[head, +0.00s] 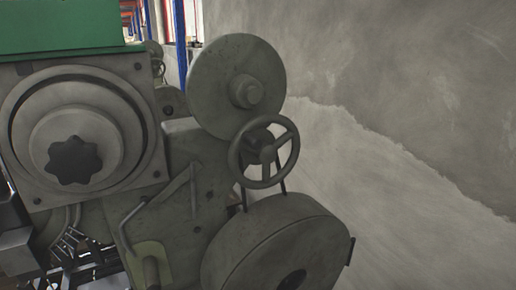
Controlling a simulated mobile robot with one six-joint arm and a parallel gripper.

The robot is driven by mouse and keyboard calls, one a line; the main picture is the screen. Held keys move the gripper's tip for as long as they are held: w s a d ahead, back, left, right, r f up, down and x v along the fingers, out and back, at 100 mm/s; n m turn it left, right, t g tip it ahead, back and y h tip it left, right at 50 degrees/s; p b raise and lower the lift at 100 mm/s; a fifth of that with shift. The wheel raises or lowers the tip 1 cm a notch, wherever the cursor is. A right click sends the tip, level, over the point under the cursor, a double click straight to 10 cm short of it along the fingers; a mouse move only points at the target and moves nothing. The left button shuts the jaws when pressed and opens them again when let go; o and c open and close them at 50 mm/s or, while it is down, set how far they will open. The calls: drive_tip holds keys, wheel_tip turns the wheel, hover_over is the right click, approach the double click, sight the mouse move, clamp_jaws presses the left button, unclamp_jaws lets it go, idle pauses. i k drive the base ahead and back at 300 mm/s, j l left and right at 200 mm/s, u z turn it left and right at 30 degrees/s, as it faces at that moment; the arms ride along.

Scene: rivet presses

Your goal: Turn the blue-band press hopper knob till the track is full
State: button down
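A dark lobed knob (73,160) sits at the centre of a round, stepped grey hub (112,128) on a square bolted plate (143,85), at the left of the head view. I cannot tell for sure that this is the hopper knob. No blue band shows on the press (190,215). Thin curved rails (72,238) run down below the plate; I cannot tell whether they are the track or how full they are. My gripper is not in view.
A green housing (60,27) tops the plate. Right of it are a large disc (222,85), a spoked handwheel (264,151) and a big drum (275,250). A bare grey wall (400,70) fills the right. Blue posts (180,45) stand behind.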

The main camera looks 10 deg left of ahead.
sight(74, 160)
drive_tip(key=u, duration=1.9)
